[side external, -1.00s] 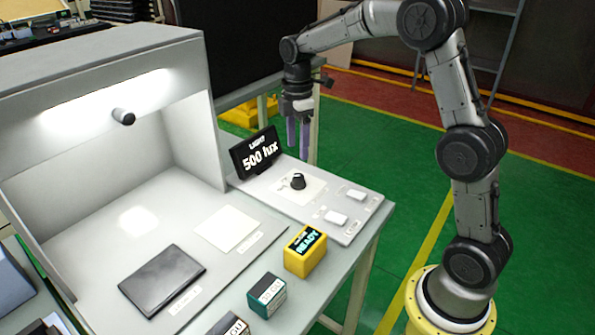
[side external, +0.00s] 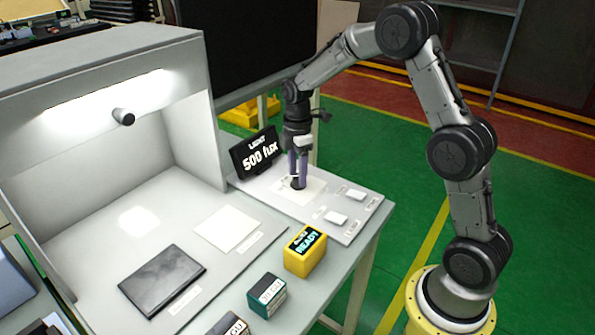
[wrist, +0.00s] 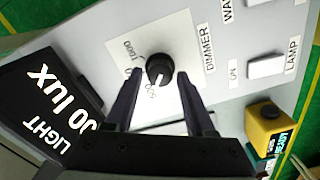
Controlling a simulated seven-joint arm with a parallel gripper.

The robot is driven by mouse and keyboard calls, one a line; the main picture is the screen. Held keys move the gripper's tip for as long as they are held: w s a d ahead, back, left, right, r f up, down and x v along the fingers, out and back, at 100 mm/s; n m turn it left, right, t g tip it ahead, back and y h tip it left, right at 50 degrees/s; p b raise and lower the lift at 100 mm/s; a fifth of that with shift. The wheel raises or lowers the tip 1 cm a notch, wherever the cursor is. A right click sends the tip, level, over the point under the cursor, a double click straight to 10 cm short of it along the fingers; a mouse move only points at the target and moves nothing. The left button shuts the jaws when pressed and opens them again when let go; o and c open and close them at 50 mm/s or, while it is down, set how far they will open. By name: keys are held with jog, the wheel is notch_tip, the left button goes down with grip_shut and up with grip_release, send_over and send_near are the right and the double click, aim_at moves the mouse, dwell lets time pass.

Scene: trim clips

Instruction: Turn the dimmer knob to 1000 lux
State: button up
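The black dimmer knob (wrist: 160,70) stands on a white dial plate on the control panel, with "1000" and "500" printed beside it. Its white pointer mark faces toward the "500" side in the wrist view. The light display (side external: 256,153) reads 500 lux. My gripper (side external: 298,183) is lowered at the knob in the side view, pointing down. In the wrist view its two fingers (wrist: 162,112) are apart, on either side of the knob's near side, with visible gaps. The knob (side external: 297,184) is partly hidden by the fingers in the side view.
White switches (side external: 336,217) sit right of the knob, one labelled lamp in the wrist view. A yellow box (side external: 305,252) showing READY stands at the panel's front edge. The lit booth (side external: 120,130) is to the left, with a dark flat square (side external: 161,279) inside.

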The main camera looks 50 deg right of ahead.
grip_shut()
jog(key=m, duration=0.5)
jog(key=shift+r+m, duration=0.1)
jog(key=shift+m, duration=0.2)
jog(key=m, duration=0.4)
jog(key=shift+w, duration=0.1)
jog(key=m, duration=0.5)
jog(key=shift+d+m, duration=0.15)
jog(key=shift+m, duration=2.45)
